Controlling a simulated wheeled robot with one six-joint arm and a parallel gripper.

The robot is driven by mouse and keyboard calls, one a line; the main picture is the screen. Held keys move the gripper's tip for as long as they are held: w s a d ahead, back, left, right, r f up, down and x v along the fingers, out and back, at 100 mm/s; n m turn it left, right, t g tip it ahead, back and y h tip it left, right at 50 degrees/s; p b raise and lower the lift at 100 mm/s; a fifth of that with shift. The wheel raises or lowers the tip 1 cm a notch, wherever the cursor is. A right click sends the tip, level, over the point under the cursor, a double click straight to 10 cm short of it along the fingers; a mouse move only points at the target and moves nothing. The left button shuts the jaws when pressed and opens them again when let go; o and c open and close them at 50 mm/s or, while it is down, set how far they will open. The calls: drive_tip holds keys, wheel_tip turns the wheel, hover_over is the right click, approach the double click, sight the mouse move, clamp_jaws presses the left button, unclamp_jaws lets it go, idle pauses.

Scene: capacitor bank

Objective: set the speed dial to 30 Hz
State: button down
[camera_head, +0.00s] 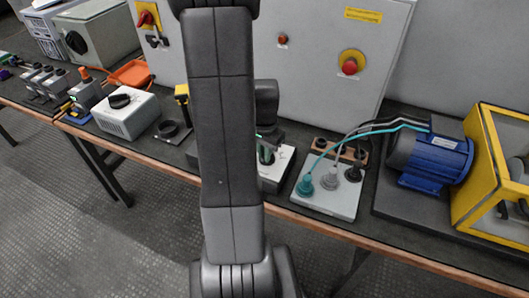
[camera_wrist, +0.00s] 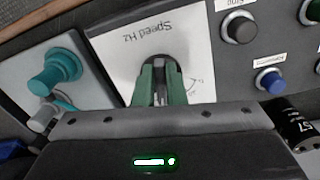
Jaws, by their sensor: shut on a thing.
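The speed dial (camera_wrist: 160,62) is a dark knob on a white plate (camera_wrist: 115,57) marked "Speed Hz", which appears upside down in the wrist view. My gripper (camera_wrist: 160,78) is shut on the dial, with a green finger on each side of it. The fingers and wrist hide most of the dial and part of its scale, so its pointer and set value cannot be read. In the head view my gripper (camera_head: 266,153) is at the white-topped panel (camera_head: 285,165), partly behind my arm.
Left of the plate in the wrist view is a panel with a teal plug (camera_wrist: 58,70). On the right are a black button (camera_wrist: 238,27) and a blue button (camera_wrist: 269,80). In the head view, cables run to a blue motor (camera_head: 432,157) beside a yellow-framed box (camera_head: 480,165).

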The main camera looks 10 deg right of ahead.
drive_tip(key=shift+w, duration=0.1)
drive_tip(key=c, duration=1.5)
unclamp_jaws()
drive_tip(key=shift+r, duration=0.15)
wheel_tip(320, 180, up, 14)
drive_tip(key=shift+f+p, duration=0.2)
drive_tip(key=shift+p, duration=0.35)
wheel_tip(320, 180, down, 14)
drive_tip(key=shift+r+b, duration=0.1)
drive_tip(key=shift+b, duration=0.45)
